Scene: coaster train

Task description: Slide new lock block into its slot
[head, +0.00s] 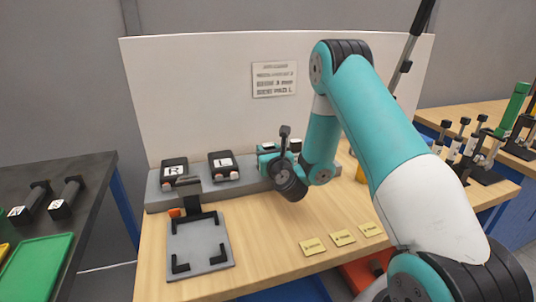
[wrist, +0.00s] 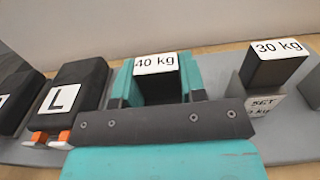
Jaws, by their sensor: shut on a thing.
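My gripper (wrist: 158,88) is shut on a black block (wrist: 163,88) with a white "40 kg" label, between its two teal fingers. In the head view my gripper (head: 268,153) is at the grey ledge (head: 160,201) along the back panel, partly hidden by my wrist. Whether the block touches the ledge or sits in a slot, I cannot tell. A black block marked L (wrist: 68,95) is left of the gripper and also shows in the head view (head: 224,166). A black block marked R (head: 174,171) stands further left on the ledge.
A black "30 kg" block (wrist: 276,63) stands close on the gripper's right. A dark side table (head: 85,185) holds more black blocks.

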